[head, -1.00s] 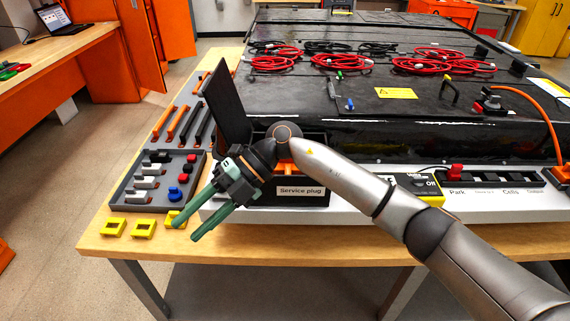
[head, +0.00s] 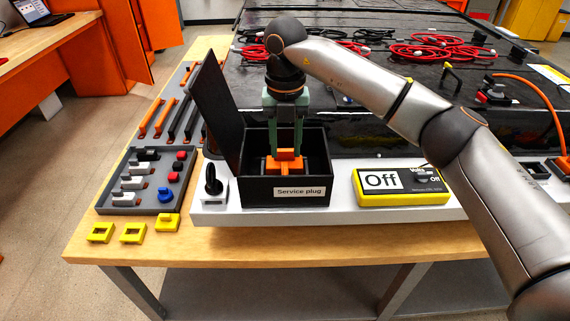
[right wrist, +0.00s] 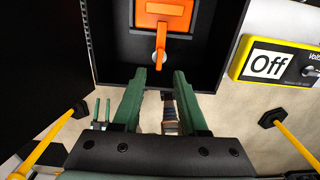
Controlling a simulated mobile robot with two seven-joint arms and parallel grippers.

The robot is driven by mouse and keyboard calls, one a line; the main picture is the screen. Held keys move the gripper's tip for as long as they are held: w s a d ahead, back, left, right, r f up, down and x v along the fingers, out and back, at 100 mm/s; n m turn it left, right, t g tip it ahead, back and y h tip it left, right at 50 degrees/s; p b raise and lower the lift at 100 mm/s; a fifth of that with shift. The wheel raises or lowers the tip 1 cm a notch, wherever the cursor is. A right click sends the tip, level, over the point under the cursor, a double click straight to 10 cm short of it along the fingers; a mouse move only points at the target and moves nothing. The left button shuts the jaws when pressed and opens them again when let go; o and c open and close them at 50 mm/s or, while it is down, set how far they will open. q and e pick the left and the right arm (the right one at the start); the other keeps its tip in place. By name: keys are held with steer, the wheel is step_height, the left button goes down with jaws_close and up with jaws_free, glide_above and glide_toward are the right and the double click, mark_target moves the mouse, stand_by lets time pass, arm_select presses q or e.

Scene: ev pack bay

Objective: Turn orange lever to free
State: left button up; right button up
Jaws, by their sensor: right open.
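The orange lever (head: 285,155) sits in the open black box (head: 258,190) labelled "Service plug". In the right wrist view, an orange block (right wrist: 165,10) is inside the box, with a narrow orange handle (right wrist: 160,48) extending from it towards my fingers. My right gripper (head: 285,148) points down into the box from above. Its green fingers also show in the right wrist view (right wrist: 161,80), apart with nothing between their tips. The tips are close to the lever; I cannot tell whether they touch it. My left gripper is not in view.
The box's black lid (head: 213,100) stands open at its left. A yellow meter (head: 400,184) reading "Off" lies to the right. A black knob (head: 212,181) stands at the left. A grey tray (head: 152,208) and yellow clips (head: 132,233) lie further left on the wooden bench.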

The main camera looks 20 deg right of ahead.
mark_target(285, 172)
step_height(285, 172, down, 6)
steer(key=shift+f+p, duration=0.15)
steer(key=shift+p, duration=0.2)
steer(key=shift+c, duration=0.2)
jaws_close()
stand_by(0.3)
